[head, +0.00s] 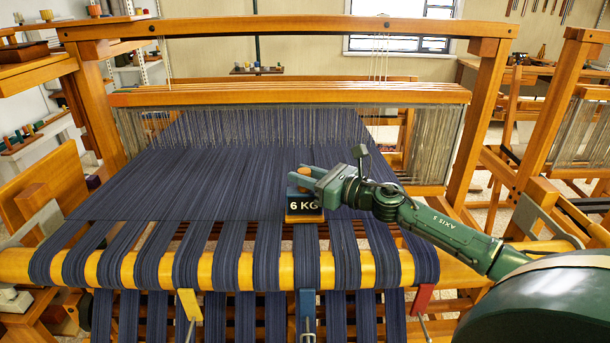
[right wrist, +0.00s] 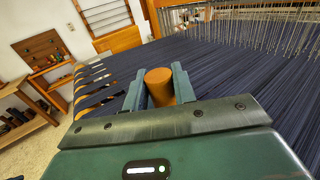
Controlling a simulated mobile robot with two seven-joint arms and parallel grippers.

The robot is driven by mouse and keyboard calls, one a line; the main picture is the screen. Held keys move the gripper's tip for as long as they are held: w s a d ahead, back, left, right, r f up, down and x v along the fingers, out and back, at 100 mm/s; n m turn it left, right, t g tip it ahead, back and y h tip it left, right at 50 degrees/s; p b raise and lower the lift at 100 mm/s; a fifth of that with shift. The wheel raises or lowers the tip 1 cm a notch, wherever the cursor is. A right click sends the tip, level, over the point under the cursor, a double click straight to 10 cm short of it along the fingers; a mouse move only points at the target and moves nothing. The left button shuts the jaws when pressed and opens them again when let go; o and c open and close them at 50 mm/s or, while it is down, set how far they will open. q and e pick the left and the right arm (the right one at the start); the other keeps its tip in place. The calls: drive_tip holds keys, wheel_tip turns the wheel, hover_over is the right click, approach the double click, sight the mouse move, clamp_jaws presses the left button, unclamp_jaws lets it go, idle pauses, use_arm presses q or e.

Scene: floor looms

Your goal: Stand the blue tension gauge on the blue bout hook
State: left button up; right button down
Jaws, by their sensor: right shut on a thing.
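The tension gauge (head: 304,206) is a small dark block marked "6 KG", with an orange band at its base and a wooden knob on top. My right gripper (head: 306,178) is shut on the knob, which shows as a wooden cylinder (right wrist: 160,87) between the fingers in the right wrist view. The gauge looks upright, over the dark warp behind the front beam; I cannot tell whether it touches the threads. The blue bout hook (head: 307,312) hangs at the front of the beam, below the gauge in the picture. My left gripper is not in view.
A yellow hook (head: 189,304) and a red hook (head: 422,298) flank the blue one. The wooden front beam (head: 285,270) carries bundles of dark warp (head: 210,180). Heddles (head: 430,150) and the loom frame (head: 487,120) stand behind.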

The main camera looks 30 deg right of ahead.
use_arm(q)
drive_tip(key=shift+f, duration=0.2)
use_arm(e)
drive_tip(key=shift+f, duration=0.1)
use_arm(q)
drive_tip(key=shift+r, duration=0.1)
use_arm(e)
drive_tip(key=c, duration=1.1)
unclamp_jaws()
drive_tip(key=shift+o, duration=0.2)
use_arm(q)
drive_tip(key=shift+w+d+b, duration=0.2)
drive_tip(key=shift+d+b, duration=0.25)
drive_tip(key=shift+b, duration=0.9)
use_arm(e)
drive_tip(key=v, duration=1.3)
drive_tip(key=shift+s, duration=0.15)
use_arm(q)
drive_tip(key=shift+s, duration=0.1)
